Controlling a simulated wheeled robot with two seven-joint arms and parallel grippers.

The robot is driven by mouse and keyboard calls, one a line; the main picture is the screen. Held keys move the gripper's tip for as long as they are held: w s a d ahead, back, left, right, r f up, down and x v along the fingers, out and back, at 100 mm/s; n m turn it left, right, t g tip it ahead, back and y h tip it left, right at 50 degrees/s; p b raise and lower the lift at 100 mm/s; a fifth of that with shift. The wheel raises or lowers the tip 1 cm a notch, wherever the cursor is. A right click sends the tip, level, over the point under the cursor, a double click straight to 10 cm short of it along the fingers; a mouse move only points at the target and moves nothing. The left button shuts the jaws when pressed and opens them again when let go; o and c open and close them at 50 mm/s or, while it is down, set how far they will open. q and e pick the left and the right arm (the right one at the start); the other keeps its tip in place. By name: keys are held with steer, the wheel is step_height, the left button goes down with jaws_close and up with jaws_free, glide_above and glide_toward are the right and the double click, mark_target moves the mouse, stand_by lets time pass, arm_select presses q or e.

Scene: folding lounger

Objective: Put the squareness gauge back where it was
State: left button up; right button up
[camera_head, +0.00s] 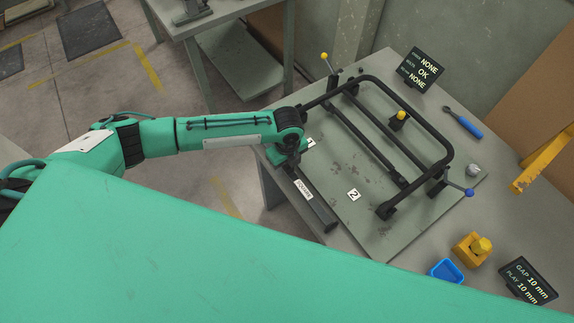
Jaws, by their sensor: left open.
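My left arm reaches in from the left, and my left gripper (291,158) is over the near left edge of the bench, at the upper end of a dark bar (318,208). Its fingers are mostly hidden under the wrist; whether they touch the bar cannot be told. The bar bears a small white label (304,190), too small to read surely. It lies along the left edge of a grey plate (362,222) with a black tubular lounger frame (438,133) on it. I cannot tell surely which thing is the squareness gauge. My right gripper is out of view.
A blue-handled tool (465,124) lies on the right of the bench. A yellow bracket (545,160) is at the right edge. A yellow block (470,249), a blue tray (446,270) and a display (528,281) stand nearer. Another display (421,70) stands behind.

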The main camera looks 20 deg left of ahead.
arm_select(q)
step_height(320, 180, up, 10)
steer(key=b, duration=0.3)
steer(key=shift+f, duration=0.15)
steer(key=shift+r, duration=0.7)
